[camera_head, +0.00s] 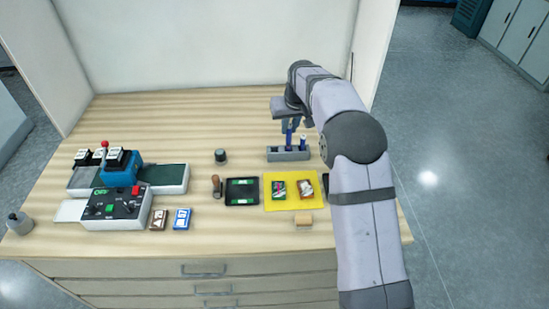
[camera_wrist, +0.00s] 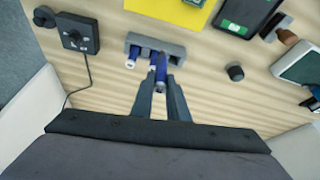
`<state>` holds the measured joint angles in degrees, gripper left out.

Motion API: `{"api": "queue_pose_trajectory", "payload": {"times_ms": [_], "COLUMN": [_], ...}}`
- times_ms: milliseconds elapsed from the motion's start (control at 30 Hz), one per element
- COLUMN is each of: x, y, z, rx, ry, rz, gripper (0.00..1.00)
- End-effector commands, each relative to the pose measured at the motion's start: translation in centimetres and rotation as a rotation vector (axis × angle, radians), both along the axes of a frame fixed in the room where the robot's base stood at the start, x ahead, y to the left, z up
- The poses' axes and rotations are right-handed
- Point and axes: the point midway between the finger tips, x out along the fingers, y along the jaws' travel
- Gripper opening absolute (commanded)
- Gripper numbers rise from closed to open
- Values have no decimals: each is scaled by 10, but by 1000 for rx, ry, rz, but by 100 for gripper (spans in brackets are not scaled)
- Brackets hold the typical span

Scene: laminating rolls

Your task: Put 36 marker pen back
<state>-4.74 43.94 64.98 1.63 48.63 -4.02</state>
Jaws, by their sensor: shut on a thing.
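A grey pen holder (camera_head: 290,154) stands at the back right of the table. One blue marker (camera_head: 303,142) stands upright in it; it also shows at the left of the holder in the wrist view (camera_wrist: 131,58). My gripper (camera_head: 290,122) is above the holder, shut on a blue marker pen (camera_wrist: 161,72). The held pen (camera_head: 289,136) is upright, its lower part at the holder. I cannot tell whether its tip is inside a slot. In the wrist view the fingers (camera_wrist: 160,84) flank the pen.
A yellow mat (camera_head: 290,203) with two small packs lies in front of the holder. A black pad (camera_head: 242,192), a wooden-handled stamp (camera_head: 216,187) and a dark round knob (camera_head: 221,156) are left of it. The blue laminating machine (camera_head: 121,168) is further left.

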Motion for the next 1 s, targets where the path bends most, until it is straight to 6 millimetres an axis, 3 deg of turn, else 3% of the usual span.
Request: {"api": "queue_pose_trajectory", "payload": {"times_ms": [200, 400, 1000], "x": [29, 44, 51], "y": [18, 31, 43], "z": [3, 5, 4], "rx": [1, 1, 1], "ry": [-3, -2, -2], "rz": [36, 65, 93], "gripper": [0, 0, 0]}}
